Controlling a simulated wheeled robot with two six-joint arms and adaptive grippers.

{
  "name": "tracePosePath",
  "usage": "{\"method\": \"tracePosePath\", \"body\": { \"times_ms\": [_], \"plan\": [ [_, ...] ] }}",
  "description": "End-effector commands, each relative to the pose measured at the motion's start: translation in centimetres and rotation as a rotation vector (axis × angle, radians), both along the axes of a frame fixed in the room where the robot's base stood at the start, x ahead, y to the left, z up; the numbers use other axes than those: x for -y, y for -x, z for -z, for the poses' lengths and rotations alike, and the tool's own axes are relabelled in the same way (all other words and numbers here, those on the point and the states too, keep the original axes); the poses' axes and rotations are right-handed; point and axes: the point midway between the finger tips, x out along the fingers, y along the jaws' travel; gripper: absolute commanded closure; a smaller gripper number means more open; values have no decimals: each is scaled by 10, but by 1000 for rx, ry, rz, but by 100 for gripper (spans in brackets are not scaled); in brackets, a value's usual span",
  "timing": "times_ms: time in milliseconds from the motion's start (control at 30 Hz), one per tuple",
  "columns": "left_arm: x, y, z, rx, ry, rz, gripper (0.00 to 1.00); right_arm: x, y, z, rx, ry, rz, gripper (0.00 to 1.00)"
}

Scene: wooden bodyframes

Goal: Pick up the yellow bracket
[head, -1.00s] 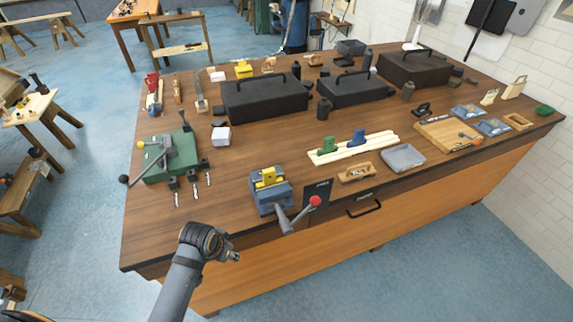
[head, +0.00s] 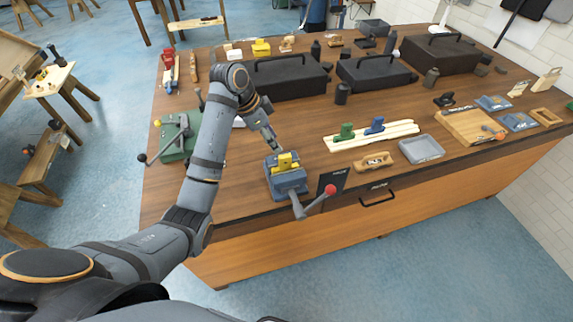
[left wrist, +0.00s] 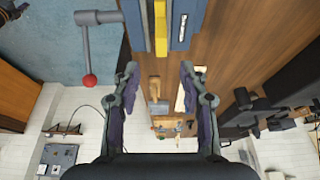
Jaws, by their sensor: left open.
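The yellow bracket (head: 285,162) sits in the jaws of the blue-grey vise (head: 288,182) near the table's front edge. In the left wrist view the bracket (left wrist: 161,28) is a yellow strip at the top, between the jaws of the vise (left wrist: 184,20). My left gripper (head: 274,146) is just behind and above the bracket in the head view, not visibly touching it. In the left wrist view its fingers (left wrist: 158,72) are apart, with nothing held between them; the bracket lies beyond the tips. My right gripper is not in view.
The vise handle with a red knob (head: 329,191) sticks out at the front. A green clamp machine (head: 178,140) stands left, partly behind my arm. Black toolboxes (head: 290,78) stand behind. A green and blue item on pale rails (head: 372,134) and a grey tray (head: 421,149) lie right.

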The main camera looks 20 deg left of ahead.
Motion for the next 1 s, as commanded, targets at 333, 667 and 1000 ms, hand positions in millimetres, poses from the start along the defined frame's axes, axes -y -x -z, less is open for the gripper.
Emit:
{"method": "tracePosePath", "body": {
  "times_ms": [333,667,1000],
  "plan": [
    [15,-9,42,-4,1,-4,57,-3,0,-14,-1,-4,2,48],
    [21,-14,63,-7,1,-5,57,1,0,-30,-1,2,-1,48],
    [30,-23,99,-1,-2,-4,57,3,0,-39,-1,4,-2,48]
  ]
}}
